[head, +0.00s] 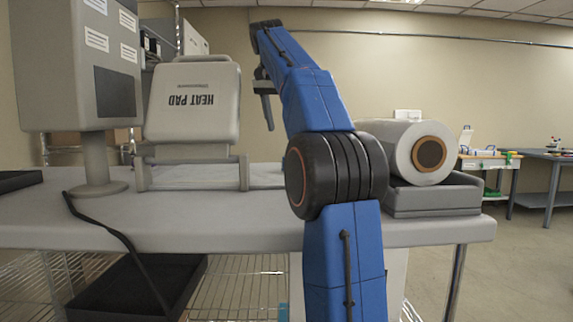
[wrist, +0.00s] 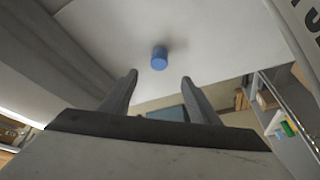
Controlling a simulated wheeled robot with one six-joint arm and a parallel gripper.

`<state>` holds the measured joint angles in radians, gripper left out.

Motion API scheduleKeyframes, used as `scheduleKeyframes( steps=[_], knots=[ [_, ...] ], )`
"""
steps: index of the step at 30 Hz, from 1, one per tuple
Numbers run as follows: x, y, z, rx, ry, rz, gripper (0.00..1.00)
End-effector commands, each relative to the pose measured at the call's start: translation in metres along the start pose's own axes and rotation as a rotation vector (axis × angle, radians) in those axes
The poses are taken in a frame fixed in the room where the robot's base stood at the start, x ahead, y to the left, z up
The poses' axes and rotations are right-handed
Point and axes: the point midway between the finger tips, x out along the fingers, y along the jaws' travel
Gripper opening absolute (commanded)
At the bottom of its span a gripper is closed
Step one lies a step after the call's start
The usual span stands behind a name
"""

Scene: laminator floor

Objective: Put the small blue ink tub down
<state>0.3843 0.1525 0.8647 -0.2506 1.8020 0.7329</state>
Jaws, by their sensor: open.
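The small blue ink tub (wrist: 159,58) stands on a pale flat surface in the wrist view. It lies just beyond my gripper (wrist: 160,77), roughly centred between the two fingertips. The fingers are spread apart with nothing between them, and I see a gap between them and the tub. In the head view my gripper (head: 267,112) hangs above the worktop, to the right of the heat press, partly behind my blue arm. I cannot make out the tub in the head view.
The heat press marked HEAT PAD (head: 195,101) stands left of my gripper on the grey worktop (head: 230,232). A large white roll (head: 397,142) lies on a grey base at right. A tall grey machine (head: 82,65) stands at far left.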

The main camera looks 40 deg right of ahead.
Motion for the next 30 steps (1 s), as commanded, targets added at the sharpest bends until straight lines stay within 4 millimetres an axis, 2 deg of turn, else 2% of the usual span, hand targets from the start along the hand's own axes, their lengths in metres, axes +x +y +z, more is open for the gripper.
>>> scheduleKeyframes(
  steps=[6,12,20,30],
  knots=[
    [0.038,0.0,0.001,-0.002,-0.003,0.001,0.56],
    [0.067,0.001,0.001,-0.002,-0.002,0.0,0.56],
    [0.082,0.0,0.002,-0.002,-0.001,-0.001,0.56],
    [0.124,0.003,0.006,-0.002,-0.002,0.0,0.56]
  ],
)
